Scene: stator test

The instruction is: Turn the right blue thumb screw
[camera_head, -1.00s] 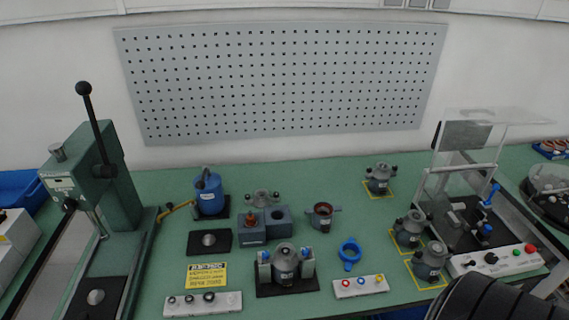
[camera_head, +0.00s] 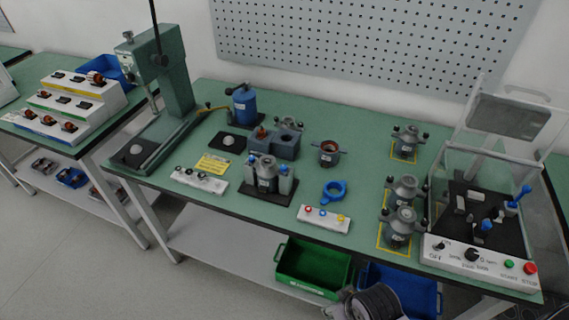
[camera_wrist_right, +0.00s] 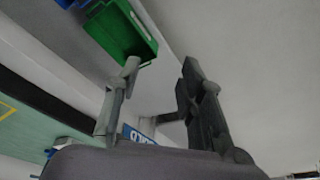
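A motor part (camera_head: 265,176) stands on a dark base plate (camera_head: 268,195) near the front middle of the green bench. A grey-blue block stands on each side of it, the right block (camera_head: 287,180) and the left block (camera_head: 250,166). Any thumb screws on these blocks are too small to make out clearly. My right gripper (camera_wrist_right: 160,68) is open in the right wrist view, with nothing between its fingers. No blue thumb screw shows clearly there. My left gripper is not in view.
A press (camera_head: 160,80) stands at the bench's left. A clear-guarded test fixture (camera_head: 478,250) with blue handles is at the right. A button box (camera_head: 323,218) and blue ring (camera_head: 334,191) lie right of the base plate. A green bin (camera_head: 312,268) sits below the bench.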

